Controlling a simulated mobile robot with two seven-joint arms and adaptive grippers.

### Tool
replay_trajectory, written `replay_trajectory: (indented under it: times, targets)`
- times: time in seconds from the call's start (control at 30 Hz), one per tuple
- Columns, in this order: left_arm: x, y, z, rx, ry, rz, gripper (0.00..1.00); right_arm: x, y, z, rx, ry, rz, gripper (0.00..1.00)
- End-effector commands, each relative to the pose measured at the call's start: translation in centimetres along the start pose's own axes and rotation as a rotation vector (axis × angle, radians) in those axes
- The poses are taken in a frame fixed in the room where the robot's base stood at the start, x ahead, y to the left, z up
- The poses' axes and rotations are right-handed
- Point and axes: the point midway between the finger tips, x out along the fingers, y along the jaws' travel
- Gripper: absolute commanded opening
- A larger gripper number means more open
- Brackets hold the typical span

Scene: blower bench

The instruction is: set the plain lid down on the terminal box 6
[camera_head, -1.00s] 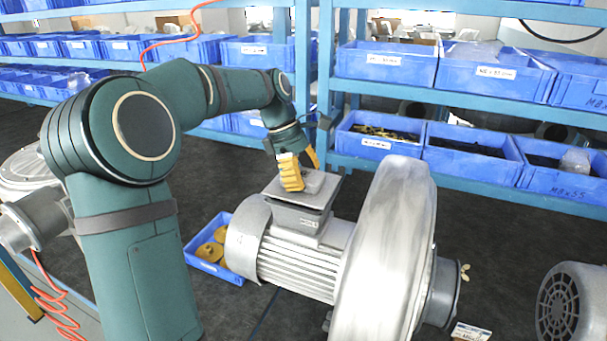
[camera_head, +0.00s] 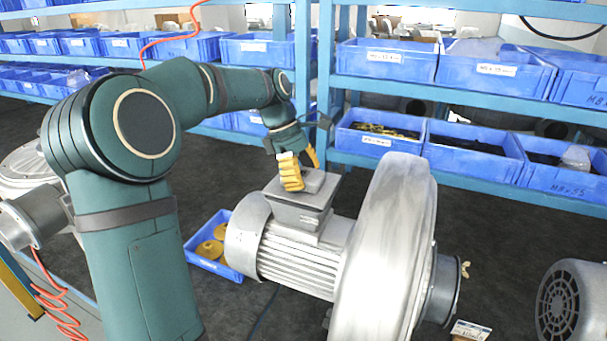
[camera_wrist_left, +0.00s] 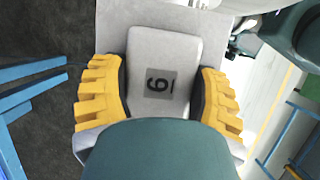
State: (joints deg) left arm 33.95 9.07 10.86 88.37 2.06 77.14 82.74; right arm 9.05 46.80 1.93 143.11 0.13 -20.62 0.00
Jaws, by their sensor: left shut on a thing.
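The plain lid (camera_head: 317,187) is a grey plate with a raised block on top. My left gripper (camera_head: 298,176) is shut on that block, its yellow fingers on either side of it. In the left wrist view the lid's block (camera_wrist_left: 164,68) shows a dark tag with an underlined 6, between the fingers of the left gripper (camera_wrist_left: 163,100). The lid lies flat over the grey terminal box 6 (camera_head: 299,217) on top of the blower motor. I see no clear gap between lid and box, but cannot tell whether it fully rests there. My right gripper is out of view.
The blower's large round silver housing (camera_head: 385,250) stands just right of the box. A blue tray (camera_head: 228,275) with yellow parts lies left of the motor. Shelves with blue bins (camera_head: 472,153) stand behind. Another motor (camera_head: 575,300) is at the lower right.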

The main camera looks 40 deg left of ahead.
Motion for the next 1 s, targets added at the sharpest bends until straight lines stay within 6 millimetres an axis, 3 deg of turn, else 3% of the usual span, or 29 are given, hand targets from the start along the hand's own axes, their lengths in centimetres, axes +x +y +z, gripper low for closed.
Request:
replay_trajectory:
  times: [1.0]
  targets:
    - [1.05,-0.01,-0.42,0.000,0.000,0.000,0.22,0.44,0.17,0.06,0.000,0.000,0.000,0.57]
